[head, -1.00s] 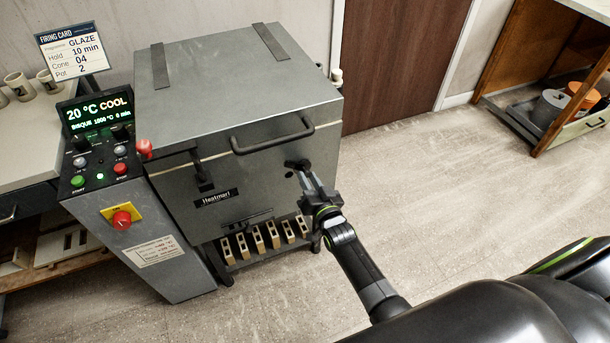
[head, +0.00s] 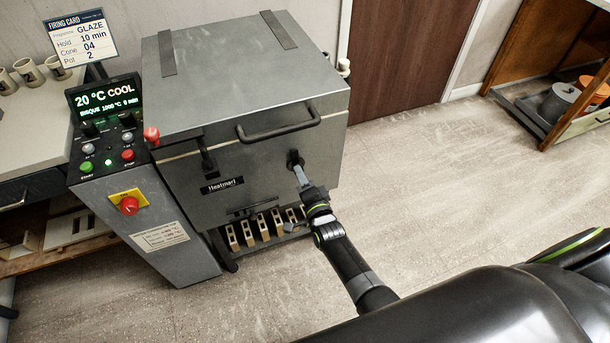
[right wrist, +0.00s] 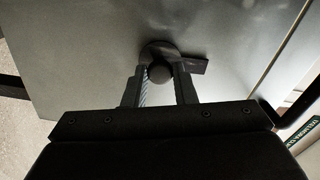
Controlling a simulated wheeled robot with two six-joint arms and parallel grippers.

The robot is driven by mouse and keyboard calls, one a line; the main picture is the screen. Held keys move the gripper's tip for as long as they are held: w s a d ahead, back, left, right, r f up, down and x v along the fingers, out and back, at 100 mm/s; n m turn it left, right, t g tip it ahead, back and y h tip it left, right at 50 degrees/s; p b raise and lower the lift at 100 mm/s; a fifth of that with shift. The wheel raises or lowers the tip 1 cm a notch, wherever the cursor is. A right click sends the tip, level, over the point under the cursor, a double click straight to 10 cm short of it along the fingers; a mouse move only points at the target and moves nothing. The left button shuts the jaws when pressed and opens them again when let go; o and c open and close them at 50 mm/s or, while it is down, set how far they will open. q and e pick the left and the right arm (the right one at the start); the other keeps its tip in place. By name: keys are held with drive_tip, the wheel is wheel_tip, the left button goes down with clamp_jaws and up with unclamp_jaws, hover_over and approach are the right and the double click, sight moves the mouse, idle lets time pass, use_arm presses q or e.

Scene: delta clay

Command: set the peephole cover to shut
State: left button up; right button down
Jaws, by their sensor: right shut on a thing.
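The peephole cover (head: 294,156) is a small dark piece on the front face of the grey kiln (head: 230,185), below the right end of the lid handle. In the right wrist view the cover (right wrist: 192,64) shows as a dark rounded plate with a short arm pointing right and a round knob (right wrist: 160,73). My right gripper (head: 298,170) reaches it from the front. Its two fingers (right wrist: 160,88) stand on either side of the knob, shut on it. The peephole itself is hidden, so I cannot tell whether it is covered. My left gripper is not in view.
A control panel (head: 110,135) with a lit display and a red knob stands left of the kiln. A bar handle (head: 280,130) juts out above my right gripper. The floor to the right is clear.

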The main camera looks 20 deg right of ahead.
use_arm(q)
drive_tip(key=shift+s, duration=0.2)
use_arm(e)
drive_tip(key=shift+a+m, duration=0.2)
drive_tip(key=shift+m, duration=0.2)
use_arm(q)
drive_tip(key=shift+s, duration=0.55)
use_arm(e)
drive_tip(key=c, duration=1.2)
unclamp_jaws()
use_arm(q)
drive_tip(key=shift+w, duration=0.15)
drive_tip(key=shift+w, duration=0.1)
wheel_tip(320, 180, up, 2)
drive_tip(key=p, duration=0.3)
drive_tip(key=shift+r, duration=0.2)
use_arm(e)
drive_tip(key=s, duration=1.7)
drive_tip(key=shift+s+d, duration=0.2)
drive_tip(key=shift+d, duration=0.05)
